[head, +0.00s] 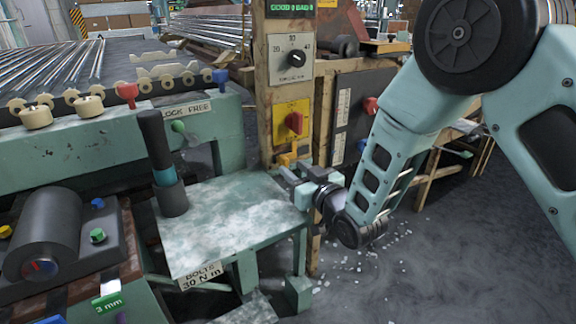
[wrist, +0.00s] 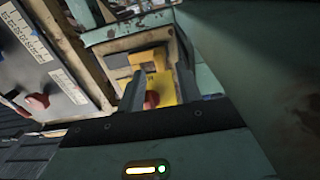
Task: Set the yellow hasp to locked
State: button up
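The yellow hasp (head: 290,156) is on the rusty beige post, just below a yellow panel (head: 291,110) with a red knob (head: 294,123). In the wrist view the hasp (wrist: 150,58) is a yellow block beyond the fingertips, and the red knob (wrist: 152,98) shows between the fingers. Whether the hasp is locked cannot be told. My gripper (head: 291,171) is open and empty, in front of and slightly below the hasp, apparently apart from it. It also shows in the wrist view (wrist: 160,85), its two dark fingers spread.
A green table (head: 225,225) lies left of my gripper, with a dark cylinder (head: 173,199) standing on it. The post carries a numbered dial (head: 294,58) higher up. A dark cabinet with a red handle (head: 370,106) stands right of the post. Debris litters the floor.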

aim_at(287, 163)
jog(key=shift+x, duration=1.85)
grip_shut()
jog(key=shift+w+d+b, duration=0.2)
jog(key=shift+w+d, duration=0.25)
jog(key=shift+d, duration=0.15)
jog(key=shift+w+d+b, duration=0.2)
jog(key=shift+w+d, duration=0.2)
jog(key=shift+d, duration=0.25)
grip_release()
jog(key=shift+s, duration=0.15)
jog(key=p+v, duration=0.1)
jog(key=v, duration=1.6)
